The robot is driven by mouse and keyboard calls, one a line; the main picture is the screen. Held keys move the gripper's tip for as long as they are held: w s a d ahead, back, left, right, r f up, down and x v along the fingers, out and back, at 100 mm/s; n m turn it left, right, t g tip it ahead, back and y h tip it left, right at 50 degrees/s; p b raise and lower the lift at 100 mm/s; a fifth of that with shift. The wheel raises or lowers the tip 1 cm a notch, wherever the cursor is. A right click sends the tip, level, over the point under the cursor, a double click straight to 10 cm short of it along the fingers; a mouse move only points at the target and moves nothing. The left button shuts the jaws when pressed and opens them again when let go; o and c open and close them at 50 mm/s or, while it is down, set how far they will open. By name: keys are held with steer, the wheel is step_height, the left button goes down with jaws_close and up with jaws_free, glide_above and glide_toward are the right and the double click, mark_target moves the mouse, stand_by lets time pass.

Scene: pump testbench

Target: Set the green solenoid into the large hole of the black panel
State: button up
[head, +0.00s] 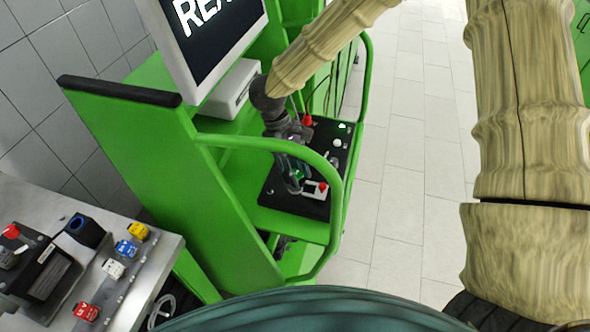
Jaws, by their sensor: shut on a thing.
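The black panel (272,193) lies on the shelf of the green bench. My gripper (293,186) points down over the panel's near left part. A small piece of green shows between its fingers, and I take it to be the green solenoid (298,174). The gripper is shut on it, and the fingers cover most of it. The large hole is not visible. I cannot tell whether the solenoid is above the panel or touching it.
A white box with a red button (316,189) sits right beside my gripper. A red connector (307,120) stands at the panel's back. A green rail (322,165) curves in front. A monitor (205,40) stands above left. Several coloured solenoids (125,249) lie on the steel table (160,262).

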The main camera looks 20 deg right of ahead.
steer(key=shift+f, duration=0.55)
stand_by(0.4)
steer(key=o, duration=0.9)
steer(key=shift+o, duration=0.2)
steer(key=o, duration=0.4)
steer(key=shift+r+p, duration=1.45)
steer(key=shift+p, duration=0.2)
steer(key=shift+r+p, duration=0.4)
steer(key=shift+r, duration=2.15)
